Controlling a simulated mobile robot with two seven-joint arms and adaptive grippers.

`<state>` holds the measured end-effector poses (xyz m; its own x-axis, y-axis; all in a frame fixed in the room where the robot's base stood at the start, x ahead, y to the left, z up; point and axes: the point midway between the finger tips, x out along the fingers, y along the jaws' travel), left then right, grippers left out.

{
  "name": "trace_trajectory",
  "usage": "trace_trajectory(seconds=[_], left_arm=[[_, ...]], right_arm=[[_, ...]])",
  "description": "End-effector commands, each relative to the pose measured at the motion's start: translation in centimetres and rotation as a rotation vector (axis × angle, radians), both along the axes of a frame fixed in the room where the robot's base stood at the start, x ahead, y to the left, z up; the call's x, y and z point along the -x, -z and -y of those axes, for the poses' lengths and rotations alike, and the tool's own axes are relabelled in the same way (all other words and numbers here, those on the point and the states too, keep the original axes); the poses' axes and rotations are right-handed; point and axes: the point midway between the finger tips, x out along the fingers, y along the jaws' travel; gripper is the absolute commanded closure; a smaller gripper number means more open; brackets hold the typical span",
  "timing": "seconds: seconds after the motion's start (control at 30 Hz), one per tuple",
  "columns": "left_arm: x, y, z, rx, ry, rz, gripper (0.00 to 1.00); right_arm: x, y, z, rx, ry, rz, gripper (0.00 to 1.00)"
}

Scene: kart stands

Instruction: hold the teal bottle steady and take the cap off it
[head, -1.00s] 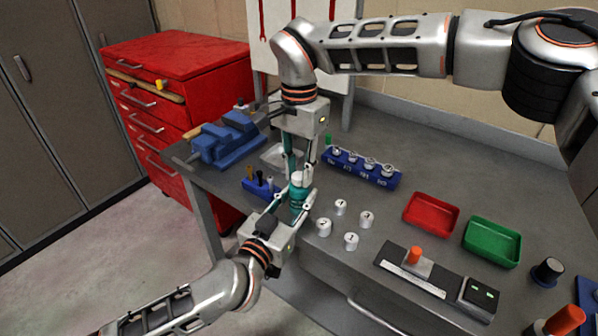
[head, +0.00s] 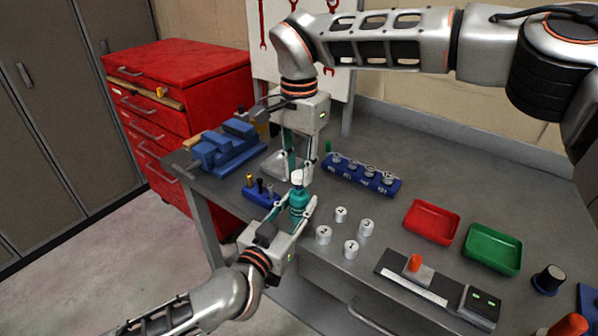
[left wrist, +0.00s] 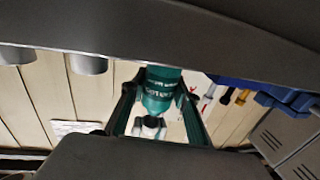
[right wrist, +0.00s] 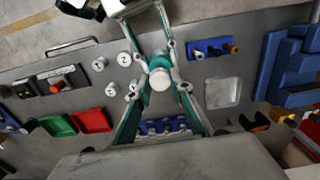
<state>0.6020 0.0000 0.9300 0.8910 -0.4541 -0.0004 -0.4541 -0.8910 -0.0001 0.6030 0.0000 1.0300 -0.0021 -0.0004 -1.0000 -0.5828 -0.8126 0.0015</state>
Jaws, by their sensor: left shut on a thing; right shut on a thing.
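The teal bottle (head: 299,201) stands upright above the front edge of the bench. My left gripper (head: 297,212) is shut around its body from the front. The white cap (head: 298,177) is at the bottle's top, and my right gripper (head: 300,178) is shut on it from above. I cannot tell whether cap and neck still touch.
Several white numbered caps (head: 366,229) stand right of the bottle. A blue rack (head: 362,178) lies behind, a small blue holder (head: 262,195) and a blue vise (head: 225,148) to the left. Red (head: 432,222) and green (head: 493,246) trays sit to the right.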

Motion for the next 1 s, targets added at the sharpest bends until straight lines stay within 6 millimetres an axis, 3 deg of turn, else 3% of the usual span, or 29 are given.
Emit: trace_trajectory(seconds=[0.2, 0.47, 0.5, 0.53, 1.0], left_arm=[[0.0, 0.1, 0.0, -0.001, -0.001, -0.002, 1.00], [0.0, 0.1, 0.0, -0.001, -0.001, -0.002, 1.00], [0.0, 0.1, 0.0, -0.001, -0.001, -0.002, 0.60], [0.0, 0.1, 0.0, -0.001, -0.001, -0.002, 0.52], [0.7, 0.1, -0.4, -0.001, 0.000, 0.000, 0.51]], right_arm=[[0.0, -2.7, 0.0, 0.000, 0.000, 0.003, 1.00], [0.0, -3.0, 0.0, 0.000, -0.001, 0.001, 1.00], [0.0, -3.0, 0.0, 0.000, -0.001, 0.001, 1.00], [0.0, -3.0, 0.0, 0.000, -0.001, 0.001, 1.00], [0.0, -3.0, 0.0, 0.000, 0.000, 0.001, 1.00]])
